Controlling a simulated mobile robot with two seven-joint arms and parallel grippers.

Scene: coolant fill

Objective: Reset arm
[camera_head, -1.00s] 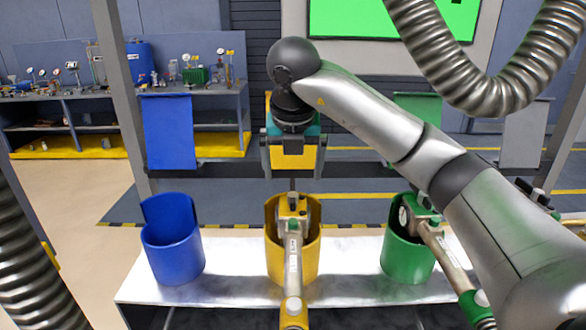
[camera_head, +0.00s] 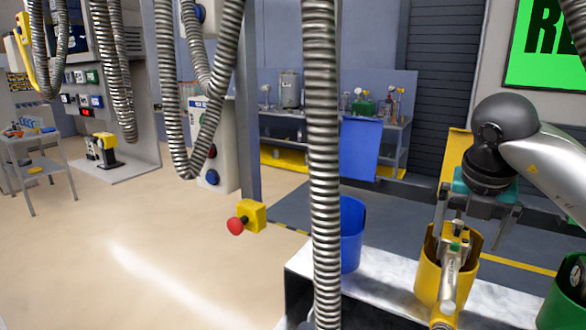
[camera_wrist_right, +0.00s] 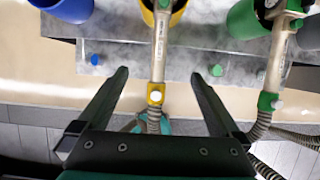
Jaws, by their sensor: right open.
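My right gripper (camera_head: 474,226) hangs from the arm at the right of the head view, above and behind the yellow holder (camera_head: 429,280). Its jaws are open and nothing is between them. A metal nozzle with a yellow collar (camera_head: 450,278) rests in the yellow holder. In the right wrist view the open fingers (camera_wrist_right: 158,76) lie to either side of this nozzle (camera_wrist_right: 159,48) in the picture; I cannot tell the distance. A second nozzle (camera_wrist_right: 278,55) with a green collar stands in the green holder (camera_wrist_right: 244,20). My left gripper is not in view.
A blue holder (camera_head: 352,238) looks empty and is partly hidden by a hanging corrugated hose (camera_head: 322,150). The holders stand on a metal bench (camera_head: 390,275). A red button on a yellow box (camera_head: 250,216) is left of the hose. Open floor lies at left.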

